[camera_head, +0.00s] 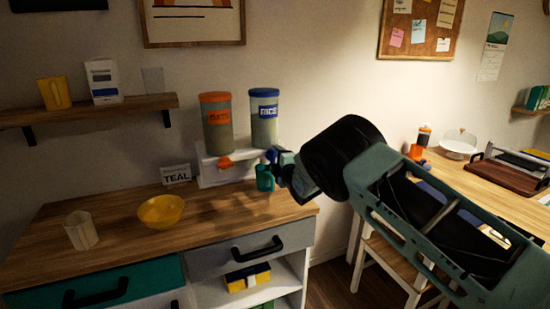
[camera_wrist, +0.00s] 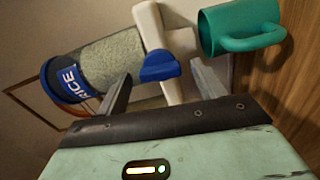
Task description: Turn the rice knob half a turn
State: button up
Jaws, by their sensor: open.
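The rice dispenser (camera_head: 264,118) is a clear canister with a blue lid and a blue RICE label, on the right of a white stand. It also shows tilted in the wrist view (camera_wrist: 115,62). Its blue knob (camera_wrist: 158,68) sticks out from the white stand. My gripper (camera_wrist: 161,82) is open, with one finger to each side of the knob in the picture; I cannot tell whether they touch it. In the head view my gripper (camera_head: 280,165) is at the right front of the stand and mostly hides the knob.
A teal mug (camera_wrist: 240,28) stands close to my gripper, below the rice outlet. The oats dispenser (camera_head: 217,122) with its orange knob (camera_head: 226,162) is to the left.

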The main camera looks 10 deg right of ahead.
jog(key=shift+w+a, duration=0.15)
jog(key=shift+w, duration=0.3)
jog(key=c, duration=1)
